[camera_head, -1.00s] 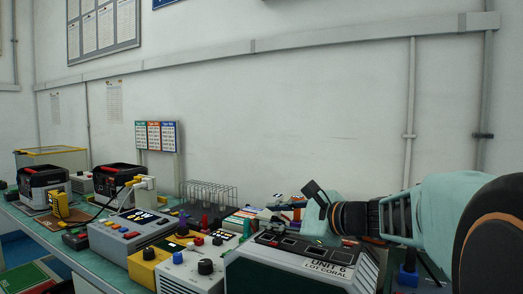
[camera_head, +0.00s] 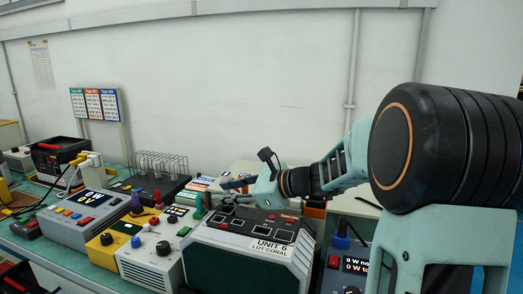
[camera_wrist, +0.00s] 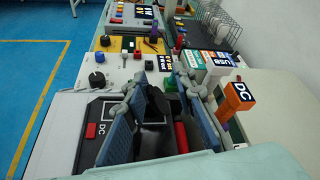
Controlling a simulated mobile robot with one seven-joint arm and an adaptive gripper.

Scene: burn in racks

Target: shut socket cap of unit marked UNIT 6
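The unit marked UNIT 6 (camera_head: 250,262) stands at the front of the bench, with a white UNIT 6 / LOT CORAL label. Its dark top panel carries several square sockets and small red parts. My gripper (camera_head: 238,185) is just above the back of this panel. In the wrist view my gripper (camera_wrist: 158,82) has its two blue-padded fingers apart, with nothing clearly held between them. Below them lies the dark panel of the unit (camera_wrist: 100,110), with a DC marking and red parts. The fingers hide much of it, and I cannot tell which socket cap is raised.
A white and yellow unit with knobs (camera_head: 150,255) stands close on the left, and a grey unit (camera_head: 85,218) beyond it. A wire rack (camera_head: 160,163) is behind. An orange DC block (camera_wrist: 238,98) stands right of the fingers.

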